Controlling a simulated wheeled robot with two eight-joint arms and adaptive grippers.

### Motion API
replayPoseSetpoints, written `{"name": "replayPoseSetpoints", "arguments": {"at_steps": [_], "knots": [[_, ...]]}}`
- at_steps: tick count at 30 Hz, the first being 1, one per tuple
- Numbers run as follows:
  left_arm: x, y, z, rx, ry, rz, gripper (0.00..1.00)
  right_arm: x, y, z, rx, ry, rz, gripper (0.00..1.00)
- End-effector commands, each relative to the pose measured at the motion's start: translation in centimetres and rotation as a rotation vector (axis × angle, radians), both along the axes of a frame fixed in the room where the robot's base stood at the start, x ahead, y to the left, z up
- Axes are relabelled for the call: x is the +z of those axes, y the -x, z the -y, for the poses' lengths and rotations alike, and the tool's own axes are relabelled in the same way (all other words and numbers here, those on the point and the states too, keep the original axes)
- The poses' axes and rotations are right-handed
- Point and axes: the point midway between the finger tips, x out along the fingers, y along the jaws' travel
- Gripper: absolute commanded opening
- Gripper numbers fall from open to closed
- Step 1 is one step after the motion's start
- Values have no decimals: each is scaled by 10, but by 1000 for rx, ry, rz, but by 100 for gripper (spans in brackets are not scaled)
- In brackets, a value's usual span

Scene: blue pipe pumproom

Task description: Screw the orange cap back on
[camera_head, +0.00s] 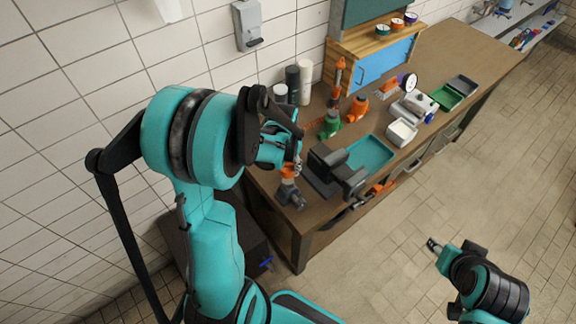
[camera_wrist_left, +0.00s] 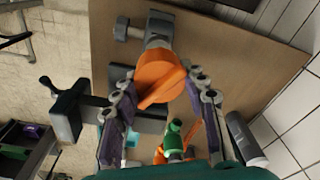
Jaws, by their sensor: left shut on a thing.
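The orange cap (camera_head: 288,171) is at the left end of the workbench, over a grey fitting (camera_head: 292,196). In the left wrist view the cap (camera_wrist_left: 162,75) is between the fingers of my left gripper (camera_wrist_left: 162,88), with the grey fitting (camera_wrist_left: 157,28) directly beyond it. My left gripper (camera_head: 290,160) is shut on the cap. Whether the cap's thread is engaged with the fitting is hidden. My right gripper (camera_head: 435,245) is away from the bench, over the floor at the lower right; its fingers are too small to tell.
A dark vise (camera_head: 325,172) stands just right of the fitting, with a teal tray (camera_head: 370,154) behind it. Green (camera_head: 330,124) and orange (camera_head: 357,108) fittings stand further back. Dark and white cylinders (camera_head: 292,84) stand by the tiled wall.

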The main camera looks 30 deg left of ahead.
Motion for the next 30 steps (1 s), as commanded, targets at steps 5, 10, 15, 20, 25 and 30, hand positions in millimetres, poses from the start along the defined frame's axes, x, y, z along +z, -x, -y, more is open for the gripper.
{"name": "replayPoseSetpoints", "arguments": {"at_steps": [5,10,15,20,25,30], "knots": [[-1,0,0,0,0,0,14,-1,0,0,0,0,0,40],[-6,0,0,0,0,0,14,-7,0,0,0,0,0,40],[-14,0,0,0,0,0,14,-14,0,0,0,0,0,40],[-21,0,0,0,0,0,14,-21,0,0,0,0,0,40],[-28,-1,0,0,0,0,14,-28,0,0,0,0,0,40],[-33,-1,0,0,0,0,14,-33,0,0,0,0,0,40]]}}
